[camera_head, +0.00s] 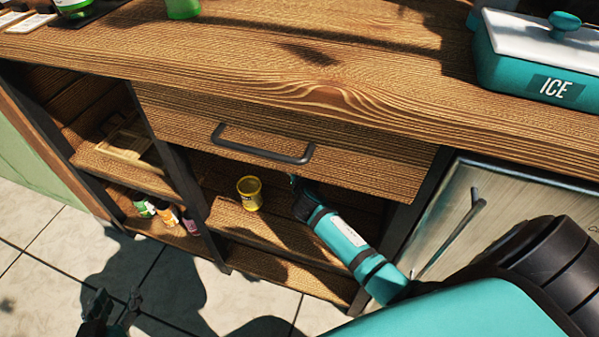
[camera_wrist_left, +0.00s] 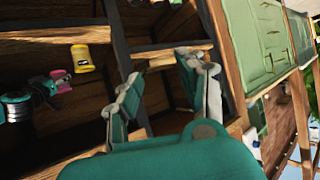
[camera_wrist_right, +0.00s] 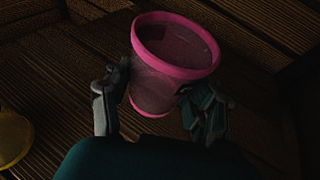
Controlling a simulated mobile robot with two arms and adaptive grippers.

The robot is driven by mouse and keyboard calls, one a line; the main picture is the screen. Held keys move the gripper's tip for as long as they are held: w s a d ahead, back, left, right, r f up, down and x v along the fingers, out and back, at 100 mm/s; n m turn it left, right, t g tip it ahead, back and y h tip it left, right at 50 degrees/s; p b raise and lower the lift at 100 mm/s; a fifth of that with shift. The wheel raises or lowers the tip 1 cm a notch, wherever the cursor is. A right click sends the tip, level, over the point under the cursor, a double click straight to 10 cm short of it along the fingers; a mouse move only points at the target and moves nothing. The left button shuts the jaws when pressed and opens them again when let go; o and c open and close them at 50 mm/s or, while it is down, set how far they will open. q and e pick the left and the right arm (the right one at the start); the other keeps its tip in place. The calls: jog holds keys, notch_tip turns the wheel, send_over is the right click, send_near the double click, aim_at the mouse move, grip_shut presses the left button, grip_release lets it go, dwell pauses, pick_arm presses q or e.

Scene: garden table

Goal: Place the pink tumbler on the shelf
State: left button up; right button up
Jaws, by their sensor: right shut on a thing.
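The pink tumbler (camera_wrist_right: 175,45), with a bright pink rim and base, sits between the fingers of my right gripper (camera_wrist_right: 160,105), which is shut on it inside the cabinet. The tumbler also shows small in the left wrist view (camera_wrist_left: 64,79). In the head view my right gripper (camera_head: 298,188) reaches under the drawer onto the shelf (camera_head: 245,222), and the tumbler is hidden there. I cannot tell whether its base touches the shelf. My left gripper (camera_head: 110,312) is low, in front of the cabinet. Its fingers (camera_wrist_left: 168,78) are open and empty.
A yellow cup (camera_head: 249,193) stands on the same shelf, left of my right gripper. The closed drawer (camera_head: 270,135) with a dark handle hangs above. Several small bottles (camera_head: 165,213) are in the lower left compartment. A teal ice box (camera_head: 530,65) stands on the tabletop.

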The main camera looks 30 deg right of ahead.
jog(key=shift+w, duration=0.65)
jog(key=shift+f, duration=0.15)
notch_tip(320, 180, down, 3)
jog(key=b, duration=0.2)
jog(key=shift+d+f+b, duration=0.1)
jog(key=shift+b, duration=0.25)
pick_arm(q)
jog(key=w+d+r+t+h, duration=0.1)
jog(key=r+t, duration=0.3)
jog(key=r, duration=0.2)
jog(key=w+d+r+t+h, duration=0.1)
jog(key=w+r+t, duration=0.1)
jog(key=r, duration=0.4)
jog(key=shift+d+t+h, duration=0.3)
jog(key=shift+t, duration=0.6)
jog(key=shift+r, duration=0.1)
pick_arm(e)
jog(key=shift+f, duration=0.1)
jog(key=shift+f, duration=0.15)
jog(key=o, duration=1.3)
pick_arm(q)
jog(key=shift+r, duration=0.25)
pick_arm(e)
jog(key=shift+o, duration=0.2)
